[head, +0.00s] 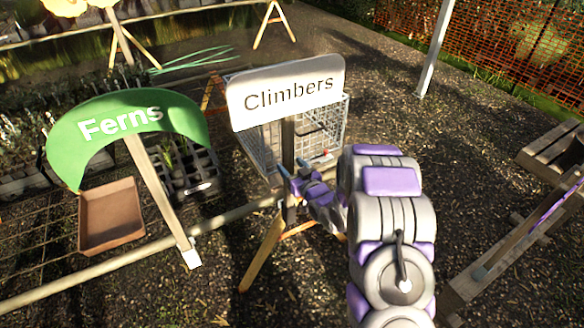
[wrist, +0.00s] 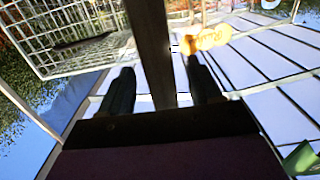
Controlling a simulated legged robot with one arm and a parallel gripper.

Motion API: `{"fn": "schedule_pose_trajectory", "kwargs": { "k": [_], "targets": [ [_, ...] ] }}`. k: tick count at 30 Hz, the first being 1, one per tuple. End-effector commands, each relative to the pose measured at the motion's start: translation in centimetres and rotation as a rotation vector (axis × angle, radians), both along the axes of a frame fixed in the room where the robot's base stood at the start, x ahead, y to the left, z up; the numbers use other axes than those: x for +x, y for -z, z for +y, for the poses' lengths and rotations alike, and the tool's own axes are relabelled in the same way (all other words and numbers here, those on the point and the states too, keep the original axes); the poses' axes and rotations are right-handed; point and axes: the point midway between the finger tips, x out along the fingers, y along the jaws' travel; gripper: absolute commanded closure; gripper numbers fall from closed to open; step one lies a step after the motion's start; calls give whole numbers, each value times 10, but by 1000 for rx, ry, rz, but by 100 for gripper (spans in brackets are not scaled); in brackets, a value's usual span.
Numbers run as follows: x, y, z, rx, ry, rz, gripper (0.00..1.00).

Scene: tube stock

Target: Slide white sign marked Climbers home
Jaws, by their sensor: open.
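The white sign marked Climbers (head: 287,90) stands upright, slightly tilted, on a dark post (head: 288,145) in the middle of the head view. My gripper (head: 293,168) is at this post, below the sign board. In the wrist view the post (wrist: 150,45) runs between the two dark fingers of my open gripper (wrist: 162,80), with a gap visible on the finger sides. I cannot tell whether either finger touches it. The sign board's face is not clear in the wrist view. The post's foot is partly hidden by my arm.
A wire basket (head: 335,130) stands just behind the sign. A green Ferns sign (head: 125,118) on a post and a brown tray (head: 110,217) are at left. A wooden rail (head: 110,265) runs low across the front. A wooden pallet (head: 550,155) lies at right; open gravel lies between.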

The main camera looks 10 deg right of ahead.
Motion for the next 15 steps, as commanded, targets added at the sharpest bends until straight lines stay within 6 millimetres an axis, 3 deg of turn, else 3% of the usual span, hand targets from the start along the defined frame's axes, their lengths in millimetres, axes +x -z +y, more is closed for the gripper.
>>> {"fn": "schedule_pose_trajectory", "kwargs": {
  "k": [8, 15],
  "targets": [
    [-4, 0, -2, 0, 1, 3, 37],
    [-37, -2, -13, 0, 1, 6, 37]
  ]
}}
